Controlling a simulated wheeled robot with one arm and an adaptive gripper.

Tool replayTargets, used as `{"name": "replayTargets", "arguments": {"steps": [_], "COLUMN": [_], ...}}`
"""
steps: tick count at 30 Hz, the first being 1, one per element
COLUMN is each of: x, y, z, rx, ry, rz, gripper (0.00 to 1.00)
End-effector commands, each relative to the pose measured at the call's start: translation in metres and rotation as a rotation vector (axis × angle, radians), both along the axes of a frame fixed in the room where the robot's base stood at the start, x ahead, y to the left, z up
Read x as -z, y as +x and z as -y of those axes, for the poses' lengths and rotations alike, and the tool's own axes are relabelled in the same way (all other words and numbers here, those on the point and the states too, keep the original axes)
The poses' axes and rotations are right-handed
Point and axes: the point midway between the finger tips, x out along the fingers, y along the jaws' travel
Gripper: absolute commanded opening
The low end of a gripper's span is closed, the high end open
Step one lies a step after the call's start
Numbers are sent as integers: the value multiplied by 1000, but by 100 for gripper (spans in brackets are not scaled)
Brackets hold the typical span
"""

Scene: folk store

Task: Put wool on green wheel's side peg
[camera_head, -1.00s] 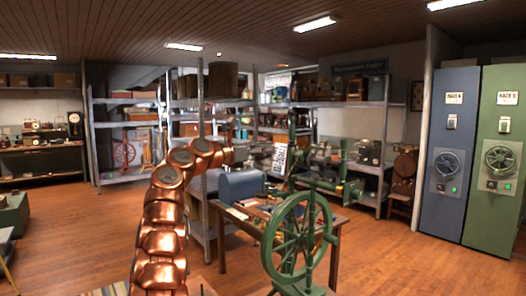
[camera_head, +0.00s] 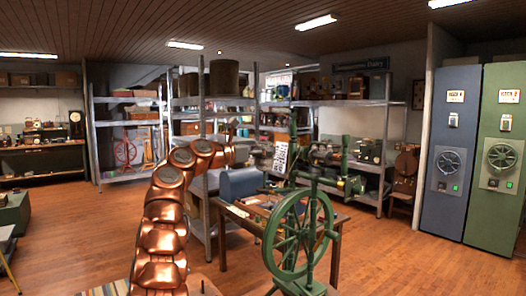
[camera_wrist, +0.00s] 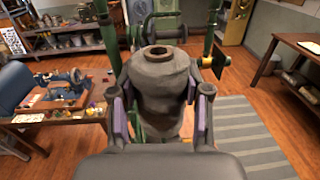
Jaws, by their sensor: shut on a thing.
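In the wrist view, my gripper (camera_wrist: 160,113) is shut on the wool (camera_wrist: 155,88), a grey, upright roll with a brown-rimmed hole in its top. Purple-padded fingers press it from both sides. The green wheel (camera_head: 300,233) stands at the front centre of the head view, with thin spokes on a green stand. Green posts (camera_wrist: 216,28) and a dark horizontal spool (camera_wrist: 165,27) show just beyond the wool in the wrist view. The wool hides what lies directly behind it, and I cannot clearly pick out the side peg. My gripper is not clear in the head view.
A wooden table (camera_head: 228,222) with a blue box (camera_head: 240,184) and small items stands behind the wheel. Metal shelves line the back. Blue (camera_head: 450,150) and green cabinets (camera_head: 497,165) stand at the right. A striped rug (camera_wrist: 238,135) lies on the open floor.

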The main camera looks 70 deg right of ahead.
Motion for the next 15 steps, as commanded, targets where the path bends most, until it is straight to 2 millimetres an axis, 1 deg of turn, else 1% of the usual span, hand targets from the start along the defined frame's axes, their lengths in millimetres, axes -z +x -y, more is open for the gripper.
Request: {"name": "replayTargets", "arguments": {"steps": [15], "x": [18], "y": [0], "z": [0], "rx": [0], "ry": [1], "rz": [1], "gripper": [24]}}
